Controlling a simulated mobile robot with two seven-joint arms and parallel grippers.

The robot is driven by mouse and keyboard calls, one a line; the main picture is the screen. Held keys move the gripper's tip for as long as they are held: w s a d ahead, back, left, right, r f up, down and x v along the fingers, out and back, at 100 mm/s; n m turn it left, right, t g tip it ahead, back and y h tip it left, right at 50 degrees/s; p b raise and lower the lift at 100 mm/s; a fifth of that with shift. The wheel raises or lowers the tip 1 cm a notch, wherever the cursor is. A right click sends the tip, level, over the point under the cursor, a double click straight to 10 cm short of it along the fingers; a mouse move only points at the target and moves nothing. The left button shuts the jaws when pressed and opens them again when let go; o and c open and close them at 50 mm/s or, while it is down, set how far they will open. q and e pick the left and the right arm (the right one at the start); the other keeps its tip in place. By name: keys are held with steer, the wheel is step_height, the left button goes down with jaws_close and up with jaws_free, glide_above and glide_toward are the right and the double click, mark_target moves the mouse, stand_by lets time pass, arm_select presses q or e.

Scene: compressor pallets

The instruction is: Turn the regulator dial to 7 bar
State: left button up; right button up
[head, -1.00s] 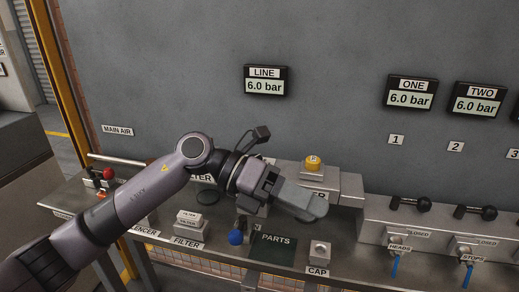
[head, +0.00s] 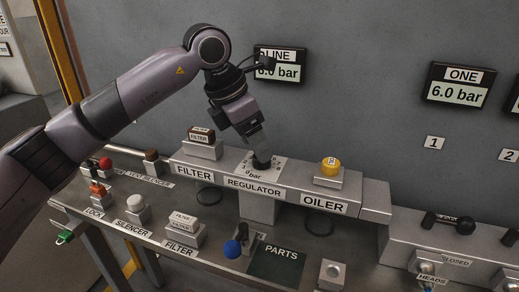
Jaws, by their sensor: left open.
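The regulator (head: 258,208) is a grey block in the middle of the bench, with a white dial plate (head: 275,171) on top marked with numbers and "bar". A dark knob (head: 262,163) stands on the plate. My left gripper (head: 260,153) points down right over the knob, its jaws open. I cannot tell whether the fingers touch the knob. The gripper hides part of the scale, so the dial's setting is not readable. The LINE display (head: 279,72) on the wall reads 6.0 bar, partly covered by my arm. My right gripper is not in view.
The filter block with a brown-topped piece (head: 201,137) is left of the dial. The oiler with a yellow cap (head: 331,166) is right. Display ONE (head: 459,84) reads 6.0 bar.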

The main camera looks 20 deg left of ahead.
arm_select(q)
steer(key=shift+x, duration=1.45)
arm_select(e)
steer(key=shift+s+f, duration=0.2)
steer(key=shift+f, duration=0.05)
arm_select(q)
steer(key=c, duration=1)
steer(key=shift+c, duration=0.2)
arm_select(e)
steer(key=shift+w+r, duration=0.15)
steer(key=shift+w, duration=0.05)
